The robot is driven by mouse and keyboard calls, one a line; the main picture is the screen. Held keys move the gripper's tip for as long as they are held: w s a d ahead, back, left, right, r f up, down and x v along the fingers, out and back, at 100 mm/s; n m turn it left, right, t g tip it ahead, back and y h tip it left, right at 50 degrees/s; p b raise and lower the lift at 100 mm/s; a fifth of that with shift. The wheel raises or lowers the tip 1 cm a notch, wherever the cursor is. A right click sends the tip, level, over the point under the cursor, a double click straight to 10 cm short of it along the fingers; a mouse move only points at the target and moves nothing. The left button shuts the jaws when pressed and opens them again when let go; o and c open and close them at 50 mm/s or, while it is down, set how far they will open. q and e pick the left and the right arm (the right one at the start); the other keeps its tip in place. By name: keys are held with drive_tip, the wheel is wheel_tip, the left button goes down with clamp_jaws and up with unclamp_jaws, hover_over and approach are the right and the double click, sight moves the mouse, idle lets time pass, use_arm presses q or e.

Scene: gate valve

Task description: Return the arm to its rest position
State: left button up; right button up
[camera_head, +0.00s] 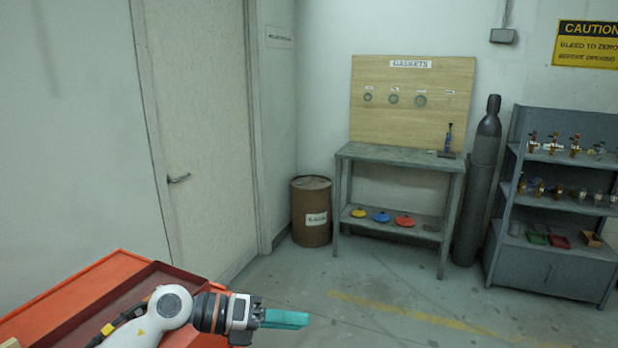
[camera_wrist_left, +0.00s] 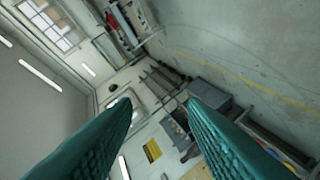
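My left gripper (camera_head: 285,319) comes in at the bottom left of the head view, with its teal fingers pointing right over the floor beside an orange-red cart. In the left wrist view its two teal fingers (camera_wrist_left: 160,125) stand wide apart with nothing between them, so it is open and empty. Beyond the fingers that view shows the room at a tilt. My right gripper is in neither view.
The orange-red cart (camera_head: 95,275) lies under my left arm. A grey workbench (camera_head: 400,155) with a gasket board (camera_head: 435,95), a brown drum (camera_head: 311,232), a gas cylinder (camera_head: 479,190) and a grey shelf unit (camera_head: 548,262) stand along the back. The floor (camera_head: 330,315) ahead is clear.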

use_arm(q)
drive_tip(key=a+r+n+t, duration=0.3)
drive_tip(key=r+n+t, duration=0.2)
drive_tip(key=n+t, duration=1.1)
drive_tip(key=s+a+f+n+g+y, duration=0.25)
drive_tip(key=a+f+n+y, duration=0.35)
drive_tip(key=f+n+y, duration=0.3)
drive_tip(key=s+a+f+n+g+y, duration=0.1)
drive_tip(key=s+a+f+n+y, duration=0.2)
drive_tip(key=a+f+n+y, duration=0.55)
drive_tip(key=s+f+n+g+h, duration=0.1)
drive_tip(key=s+f+n+g, duration=0.1)
drive_tip(key=s+f+g, duration=0.35)
drive_tip(key=s+f+n+g+h, duration=0.1)
drive_tip(key=s+f+n+g, duration=0.1)
drive_tip(key=s, duration=0.7)
drive_tip(key=s+f+n+g+h, duration=0.1)
drive_tip(key=s+f+n+g, duration=0.1)
drive_tip(key=s+f+g, duration=0.35)
wheel_tip(320, 180, down, 24)
drive_tip(key=s, duration=0.3)
drive_tip(key=s+a+f, duration=0.2)
drive_tip(key=s+f, duration=1.3)
drive_tip(key=f, duration=0.1)
drive_tip(key=shift+g, duration=0.35)
drive_tip(key=shift+a+m, duration=0.1)
drive_tip(key=shift+m, duration=0.15)
